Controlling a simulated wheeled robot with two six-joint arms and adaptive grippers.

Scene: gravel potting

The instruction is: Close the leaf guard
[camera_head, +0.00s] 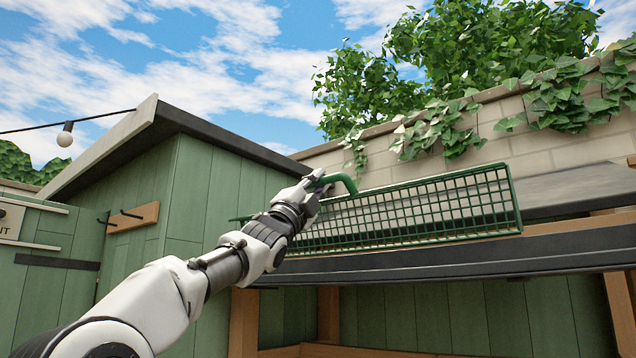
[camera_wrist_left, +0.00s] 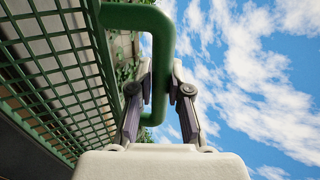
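The leaf guard (camera_head: 420,212) is a long green wire-mesh panel along the dark gutter (camera_head: 450,256) of the low roof in the head view. It stands tilted up, its upper edge raised above the gutter. Its bent green handle (camera_head: 346,180) sits at the upper edge. My left gripper (camera_head: 316,190) reaches it from the left. In the left wrist view the two fingers (camera_wrist_left: 161,88) lie on both sides of the handle (camera_wrist_left: 165,45) and appear to touch it. The mesh (camera_wrist_left: 55,70) fills the left of that view. My right gripper is not in view.
A green shed (camera_head: 205,190) with a dark roof edge stands at the left, with a wooden hook rail (camera_head: 133,217). A pale block wall (camera_head: 540,150) with ivy runs behind the guard. Wooden posts (camera_head: 243,320) stand below the gutter. Open sky lies above the gripper.

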